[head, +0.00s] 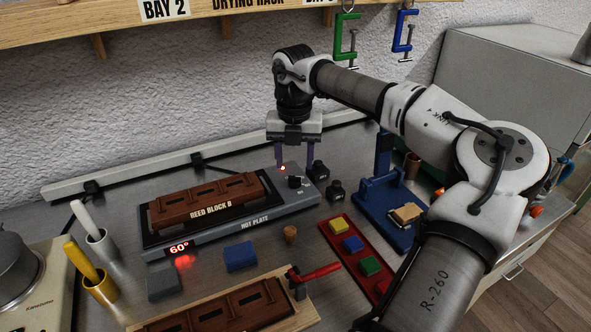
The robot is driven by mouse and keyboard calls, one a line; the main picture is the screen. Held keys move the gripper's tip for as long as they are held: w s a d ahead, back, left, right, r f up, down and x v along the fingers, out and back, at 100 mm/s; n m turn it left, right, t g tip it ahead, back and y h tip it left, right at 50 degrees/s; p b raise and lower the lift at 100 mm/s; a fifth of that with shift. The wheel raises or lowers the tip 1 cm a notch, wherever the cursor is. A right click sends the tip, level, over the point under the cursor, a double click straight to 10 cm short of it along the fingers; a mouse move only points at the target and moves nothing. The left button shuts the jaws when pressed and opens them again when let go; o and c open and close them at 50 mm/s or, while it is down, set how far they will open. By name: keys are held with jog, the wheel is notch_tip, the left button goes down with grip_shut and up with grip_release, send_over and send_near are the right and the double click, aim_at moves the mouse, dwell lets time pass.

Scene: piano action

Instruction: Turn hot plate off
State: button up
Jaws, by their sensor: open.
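The hot plate (262,222) is a grey slab with a black heating surface, near the middle of the bench. Its front display glows red and reads 60°. A brown wooden block labelled REED BLOCK 8 (207,203) lies on it.
Small black weights (335,190) stand just right of the hot plate. A red tray (337,258) holds coloured blocks, beside a blue stand (383,205). In front are a blue block (240,257), a grey block (164,283) and a clamped wooden board (295,318). Pen cups stand at left.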

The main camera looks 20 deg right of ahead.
aim_at(294, 177)
jog(key=shift+f+p, duration=0.3)
jog(key=shift+f, duration=2.05)
jog(key=c, duration=1)
